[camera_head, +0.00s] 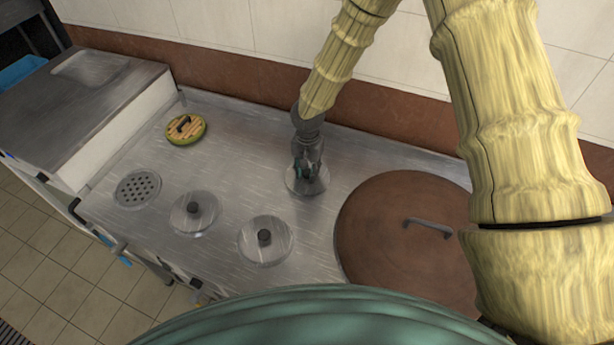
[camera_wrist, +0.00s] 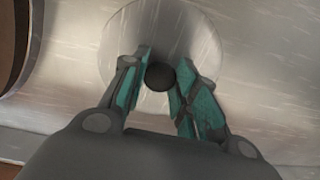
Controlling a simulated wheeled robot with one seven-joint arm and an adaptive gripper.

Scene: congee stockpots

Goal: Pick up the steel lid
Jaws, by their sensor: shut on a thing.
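My gripper (camera_head: 305,170) points down over a round steel lid (camera_head: 316,186) at the back middle of the steel counter. In the wrist view, the teal fingers of my gripper (camera_wrist: 161,75) are shut on the dark round knob (camera_wrist: 160,78) at the lid's centre. The lid's pale disc (camera_wrist: 170,28) spreads out behind the fingers, and its near part is hidden by them. I cannot tell whether the lid rests on the counter or is slightly raised. Two similar steel lids with dark knobs, a left one (camera_head: 185,222) and a middle one (camera_head: 256,252), lie nearer the front.
A large brown lid (camera_head: 375,235) with a bar handle covers the right side. A perforated disc (camera_head: 138,188) is at the left front, and a wooden lid (camera_head: 190,137) with a dark handle at the back left. The counter (camera_head: 245,145) is bare between the wooden lid and my gripper.

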